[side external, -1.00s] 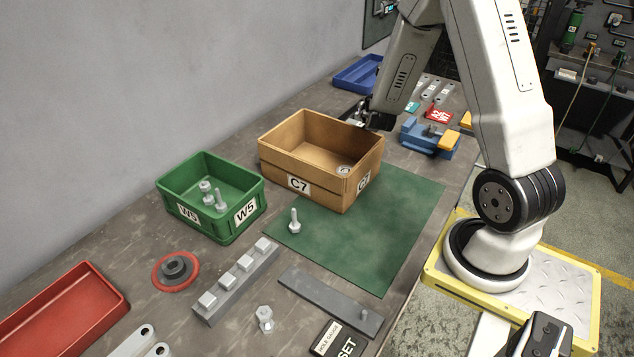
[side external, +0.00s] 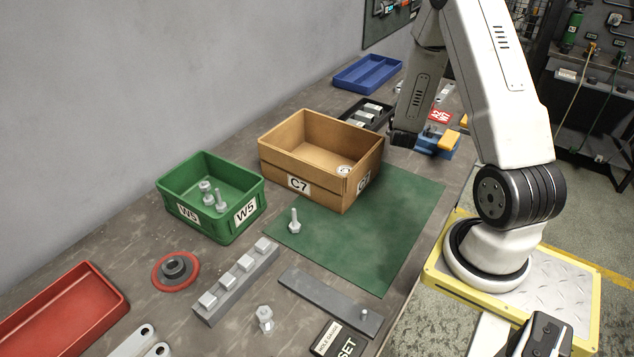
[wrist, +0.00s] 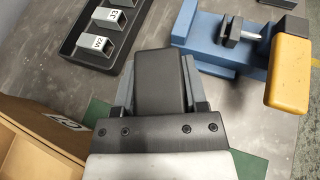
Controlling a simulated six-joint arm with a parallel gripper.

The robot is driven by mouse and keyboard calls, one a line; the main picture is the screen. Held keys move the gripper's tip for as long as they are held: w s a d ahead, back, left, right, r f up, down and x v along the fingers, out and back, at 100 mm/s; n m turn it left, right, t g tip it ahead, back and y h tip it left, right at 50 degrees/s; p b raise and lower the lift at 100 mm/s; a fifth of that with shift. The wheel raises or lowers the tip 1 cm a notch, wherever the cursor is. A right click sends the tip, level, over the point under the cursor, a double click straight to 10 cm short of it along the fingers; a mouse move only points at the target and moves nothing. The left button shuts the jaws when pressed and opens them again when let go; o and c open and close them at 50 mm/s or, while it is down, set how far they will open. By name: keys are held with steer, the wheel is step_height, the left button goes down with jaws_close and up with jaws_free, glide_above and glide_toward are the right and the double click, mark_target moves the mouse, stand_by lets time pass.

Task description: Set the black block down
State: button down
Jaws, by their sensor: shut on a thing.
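The black block (wrist: 161,82) is a dark, smooth, upright-looking piece between the jaws of my gripper in the wrist view. My gripper (wrist: 161,75) is shut on it, with a grey finger at each side. In the side external view my gripper (side external: 403,138) is behind the right end of the cardboard box, left of the blue vise. The block is too dark and small there to tell from the gripper. I cannot tell whether its underside touches the bench.
The cardboard box C7 (side external: 292,165) stands close by. The blue vise (side external: 437,141) has a yellow handle (wrist: 288,62). A black tray (wrist: 78,50) holds several labelled grey pieces. Bare bench (wrist: 160,28) lies between tray and vise. A green mat (side external: 400,220) lies in front.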

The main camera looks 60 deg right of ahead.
glide_above(394, 158)
steer(key=shift+f, duration=2.1)
steer(key=shift+f, duration=0.15)
steer(key=shift+f, duration=1.65)
steer(key=shift+f, duration=0.4)
steer(key=shift+c, duration=2)
jaws_free()
steer(key=shift+r, duration=0.15)
